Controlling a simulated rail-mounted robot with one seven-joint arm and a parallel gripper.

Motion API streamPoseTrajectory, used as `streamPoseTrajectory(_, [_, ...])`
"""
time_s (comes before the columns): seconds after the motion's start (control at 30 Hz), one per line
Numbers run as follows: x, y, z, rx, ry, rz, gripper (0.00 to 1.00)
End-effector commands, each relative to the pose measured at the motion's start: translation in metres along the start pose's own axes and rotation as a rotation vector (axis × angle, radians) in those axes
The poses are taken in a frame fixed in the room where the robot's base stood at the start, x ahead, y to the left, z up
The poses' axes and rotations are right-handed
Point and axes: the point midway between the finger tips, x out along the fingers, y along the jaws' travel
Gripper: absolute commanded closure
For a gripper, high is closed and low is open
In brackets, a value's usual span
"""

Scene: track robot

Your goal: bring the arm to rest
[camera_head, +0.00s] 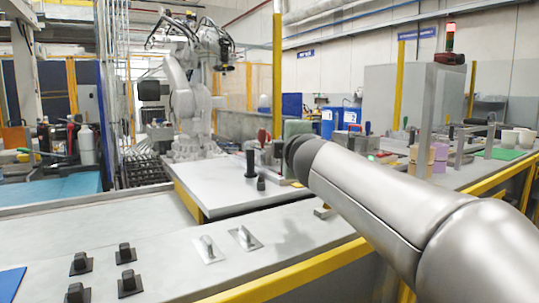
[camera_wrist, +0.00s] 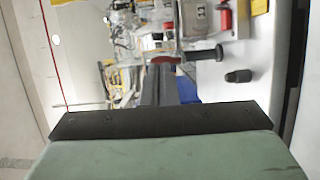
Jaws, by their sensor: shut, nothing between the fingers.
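My grey arm (camera_head: 385,200) reaches from the lower right of the head view to the middle, over the workbench. Its far end hides most of the hand in that view. In the wrist view my gripper (camera_wrist: 167,82) shows beyond a black bar and a pale green block. Its dark fingers are together with nothing between them. The fingers point out over the work area and hold no object.
A white table (camera_head: 215,188) with a black cylinder (camera_head: 250,163) lies left of my arm. Black fixtures (camera_head: 126,254) and metal brackets (camera_head: 207,247) stand on the front bench. Another robot arm (camera_head: 188,90) stands behind.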

Motion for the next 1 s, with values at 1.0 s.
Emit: streamPoseTrajectory(1.0, [-0.325,0.019,0.066,1.297,-1.165,-0.899,1.00])
